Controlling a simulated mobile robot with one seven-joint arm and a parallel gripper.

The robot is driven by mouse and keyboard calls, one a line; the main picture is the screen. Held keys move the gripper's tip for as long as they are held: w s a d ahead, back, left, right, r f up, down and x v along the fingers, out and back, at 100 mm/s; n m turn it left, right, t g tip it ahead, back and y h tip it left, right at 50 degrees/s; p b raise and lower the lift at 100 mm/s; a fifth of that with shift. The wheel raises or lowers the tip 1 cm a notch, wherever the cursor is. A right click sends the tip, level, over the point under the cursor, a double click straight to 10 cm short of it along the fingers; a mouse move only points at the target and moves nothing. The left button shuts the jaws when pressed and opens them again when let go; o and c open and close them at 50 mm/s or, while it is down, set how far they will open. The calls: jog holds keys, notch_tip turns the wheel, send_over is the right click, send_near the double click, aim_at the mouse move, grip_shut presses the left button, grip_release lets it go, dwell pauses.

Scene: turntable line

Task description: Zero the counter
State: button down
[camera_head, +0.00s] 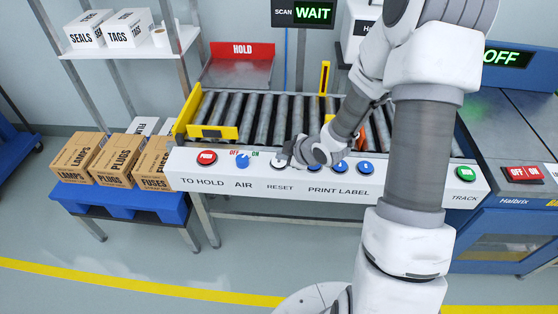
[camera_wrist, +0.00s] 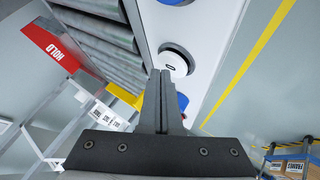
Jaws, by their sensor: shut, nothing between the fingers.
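The white round button (camera_head: 277,164) sits above the word RESET on the white control panel (camera_head: 225,179). In the wrist view the white button (camera_wrist: 174,64) shows in its dark ring, just beyond my fingertips. My gripper (camera_wrist: 160,73) is shut and empty, its two fingers side by side. In the head view my gripper (camera_head: 288,158) is over the panel right by the button and partly covers it. I cannot tell whether the tips touch the button. No counter display shows; the SCAN sign (camera_head: 302,12) reads WAIT in green.
A red TO HOLD button (camera_head: 207,157) and a blue AIR selector (camera_head: 242,160) are to the left. Blue PRINT LABEL buttons (camera_head: 365,167) and a green TRACK button (camera_head: 465,173) are to the right. The roller conveyor (camera_head: 262,118) lies behind the panel.

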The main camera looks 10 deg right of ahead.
aim_at(283, 163)
jog(key=shift+f+b, duration=0.5)
dwell(0.3)
jog(key=shift+r, duration=0.1)
jog(key=shift+r+p, duration=0.75)
jog(key=shift+r, duration=0.05)
jog(key=shift+r+p, duration=2.15)
jog(key=shift+r, duration=0.35)
